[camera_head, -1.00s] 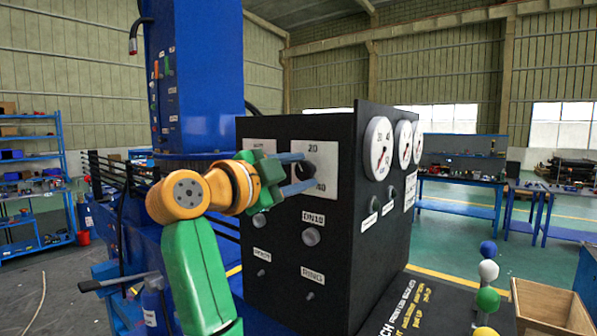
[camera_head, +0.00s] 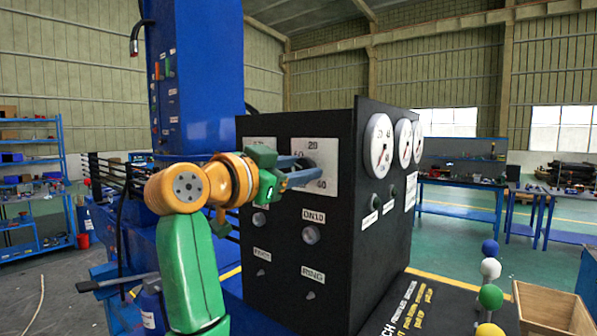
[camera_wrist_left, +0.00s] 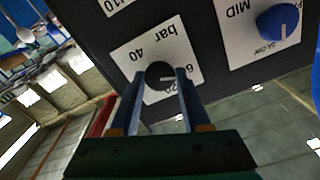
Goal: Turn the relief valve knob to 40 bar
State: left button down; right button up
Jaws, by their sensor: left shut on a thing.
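The relief valve knob (camera_wrist_left: 160,72) is a small dark round knob with a pale line on its face. It sits on a white dial plate (camera_wrist_left: 133,75) marked "40", "bar" and "20"; another number is partly covered. My left gripper (camera_head: 314,171) is at this plate (camera_head: 328,150) on the black control box, its blue fingers hiding most of the knob in the head view. In the left wrist view the fingers (camera_wrist_left: 161,80) are closed on the knob from both sides. The pale line points rightward there, away from the "40". My right gripper is not in view.
A blue knob (camera_wrist_left: 278,22) on a "MID"/"SLOW" plate is beside the dial. Lower on the box are small grey knobs (camera_head: 310,235). Round gauges (camera_head: 379,146) are on its right face. Coloured ball-topped levers (camera_head: 490,270) and a wooden crate (camera_head: 549,310) stand at the right.

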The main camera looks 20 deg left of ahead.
pick_arm(q)
jog(key=shift+f+n+b, duration=0.2)
jog(key=shift+n+b, duration=0.35)
jog(key=shift+n, duration=4.45)
jog(key=shift+c, duration=1.8)
grip_release()
jog(key=shift+w+r, duration=0.1)
jog(key=shift+w, duration=0.05)
